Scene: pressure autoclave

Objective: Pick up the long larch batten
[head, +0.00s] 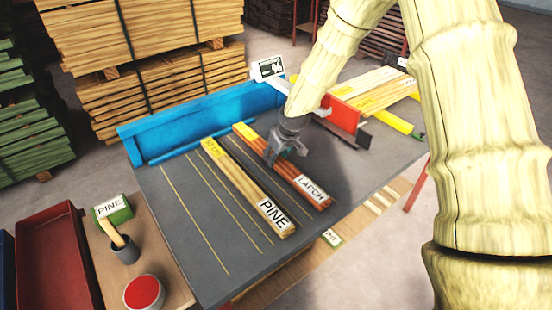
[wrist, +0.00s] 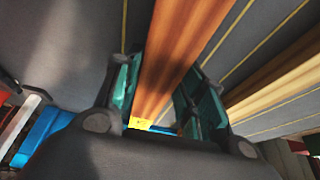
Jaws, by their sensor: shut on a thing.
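The larch batten (head: 301,184) is a long orange-brown piece with a LARCH label at its near end and a yellow label at its far end. It lies on the dark grey bench top (head: 190,250). My gripper (head: 285,155) is down over its middle-far part. In the wrist view the batten (wrist: 175,55) runs between the two teal fingers of my gripper (wrist: 168,100), which are shut on its sides. Whether the batten is lifted off the bench, I cannot tell. The pine batten (head: 245,185), paler and labelled PINE, lies parallel on its left.
A blue fence (head: 200,120) stands along the bench's back edge. A red and dark stop (head: 345,117) and more pale boards (head: 375,90) lie to the right. A green PINE block (head: 112,209), a brush in a cup (head: 124,248) and a red tin (head: 143,293) stand at left.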

